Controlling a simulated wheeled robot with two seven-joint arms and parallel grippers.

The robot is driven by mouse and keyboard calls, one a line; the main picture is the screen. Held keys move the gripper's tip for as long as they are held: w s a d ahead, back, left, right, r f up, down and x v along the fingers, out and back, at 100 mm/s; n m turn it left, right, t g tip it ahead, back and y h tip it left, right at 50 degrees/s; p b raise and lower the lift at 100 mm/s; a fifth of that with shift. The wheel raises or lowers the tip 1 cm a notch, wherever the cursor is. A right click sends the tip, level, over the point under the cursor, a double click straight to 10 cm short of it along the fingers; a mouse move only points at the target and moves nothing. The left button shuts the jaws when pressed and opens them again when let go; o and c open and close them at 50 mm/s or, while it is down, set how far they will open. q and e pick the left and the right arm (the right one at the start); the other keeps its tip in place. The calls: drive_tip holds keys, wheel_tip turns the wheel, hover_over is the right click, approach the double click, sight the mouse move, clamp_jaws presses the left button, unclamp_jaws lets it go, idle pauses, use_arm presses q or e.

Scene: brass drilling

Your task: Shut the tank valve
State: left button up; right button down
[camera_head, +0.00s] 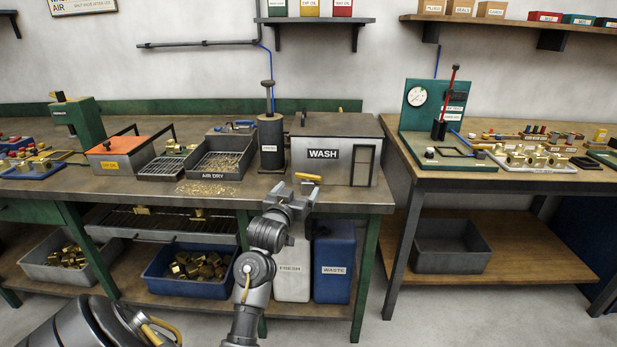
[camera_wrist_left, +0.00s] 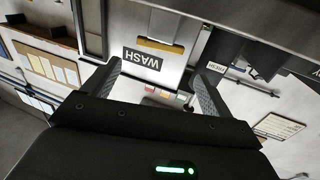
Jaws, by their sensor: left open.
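The wash tank (camera_head: 334,133) is a grey box labelled WASH at the right end of the left bench. A yellow lever (camera_head: 308,177), which looks like the tank valve's handle, lies roughly level low at the tank's front left. It also shows in the left wrist view (camera_wrist_left: 160,46), beside the WASH label. My left gripper (camera_head: 293,192) is open just in front of the lever and below it in the picture. In the wrist view nothing sits between its fingers (camera_wrist_left: 158,85). The valve body is mostly hidden. My right gripper is out of view.
A black hand pump (camera_head: 271,140) stands left of the tank, beside the AIR DRY tray (camera_head: 221,158). Under the bench edge are the FRESH container (camera_head: 292,275) and the blue WASTE container (camera_head: 334,255). A second bench (camera_head: 480,179) stands right across a floor gap.

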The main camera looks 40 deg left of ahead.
sight(308, 176)
use_arm(q)
drive_tip(key=x, duration=1)
drive_tip(key=shift+w, duration=0.2)
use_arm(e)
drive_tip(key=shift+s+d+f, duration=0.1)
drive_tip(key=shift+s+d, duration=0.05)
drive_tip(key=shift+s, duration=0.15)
use_arm(q)
drive_tip(key=c, duration=0.7)
drive_tip(key=shift+r+n+y+p, duration=0.15)
drive_tip(key=shift+n+y+p, duration=0.15)
drive_tip(key=shift+y, duration=0.1)
drive_tip(key=shift+w+r+n+g+y+p, duration=0.1)
drive_tip(key=shift+r+n+g+y+p, duration=0.05)
drive_tip(key=shift+n+g+y+p, duration=0.8)
drive_tip(key=shift+f+n+g+y, duration=0.25)
drive_tip(key=shift+n+y, duration=0.1)
drive_tip(key=shift+y, duration=0.4)
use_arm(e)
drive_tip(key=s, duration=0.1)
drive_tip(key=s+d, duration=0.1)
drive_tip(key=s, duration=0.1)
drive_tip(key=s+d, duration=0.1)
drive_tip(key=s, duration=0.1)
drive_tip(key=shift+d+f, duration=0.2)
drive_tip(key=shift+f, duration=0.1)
